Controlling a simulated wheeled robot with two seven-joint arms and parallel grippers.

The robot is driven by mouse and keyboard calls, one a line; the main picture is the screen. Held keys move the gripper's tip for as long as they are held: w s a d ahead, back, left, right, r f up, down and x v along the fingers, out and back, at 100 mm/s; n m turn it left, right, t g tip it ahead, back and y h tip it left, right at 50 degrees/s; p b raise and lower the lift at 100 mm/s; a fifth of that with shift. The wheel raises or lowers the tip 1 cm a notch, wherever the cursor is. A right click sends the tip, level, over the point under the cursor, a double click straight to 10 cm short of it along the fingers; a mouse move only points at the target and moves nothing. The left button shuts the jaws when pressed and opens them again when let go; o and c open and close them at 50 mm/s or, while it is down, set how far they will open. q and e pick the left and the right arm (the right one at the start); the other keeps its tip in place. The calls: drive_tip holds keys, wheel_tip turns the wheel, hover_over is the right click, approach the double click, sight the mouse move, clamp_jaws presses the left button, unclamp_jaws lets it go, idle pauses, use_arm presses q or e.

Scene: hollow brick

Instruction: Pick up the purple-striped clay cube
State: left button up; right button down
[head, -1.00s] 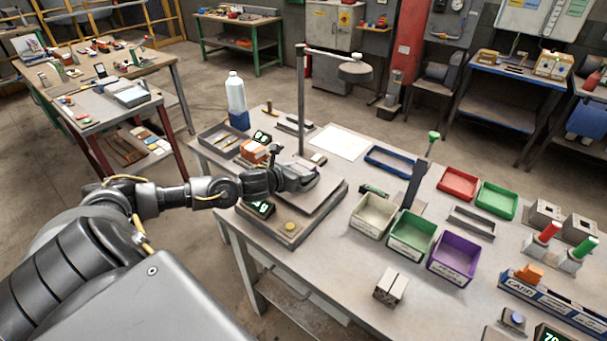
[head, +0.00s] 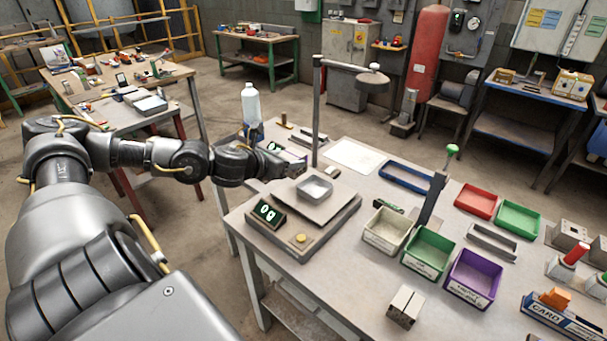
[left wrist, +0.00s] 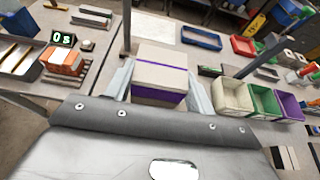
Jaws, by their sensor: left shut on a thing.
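The clay cube (left wrist: 160,72), cream with a purple stripe around its middle, sits between the two pale fingers of my left gripper (left wrist: 158,88) in the left wrist view. The gripper is shut on it, with a finger touching each side. In the head view my left gripper (head: 284,166) hangs above the far left part of the bench, behind the scale. I cannot make out the cube clearly there, as the gripper largely hides it. My right gripper is in neither view.
The scale (head: 292,238) bears a small grey pan (head: 315,188). A lamp post (head: 316,110) stands close behind the gripper. Cream (head: 385,243), green (head: 428,266) and purple (head: 473,292) bins stand to the right. A pale block (head: 405,306) lies near the front edge.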

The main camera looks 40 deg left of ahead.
use_arm(q)
drive_tip(key=s+a+r+b, duration=0.3)
drive_tip(key=s, duration=0.3)
drive_tip(key=d+f+m+g+h, duration=0.2)
drive_tip(key=d+f+m+h, duration=0.3)
drive_tip(key=d, duration=1)
drive_tip(key=s+d+f+m+g+h, duration=0.1)
drive_tip(key=d+f+m+g+h, duration=0.2)
drive_tip(key=d, duration=1.2)
wheel_tip(320, 180, down, 3)
drive_tip(key=m+h, duration=0.3)
drive_tip(key=shift+f+g, duration=0.15)
drive_tip(key=shift+g, duration=0.15)
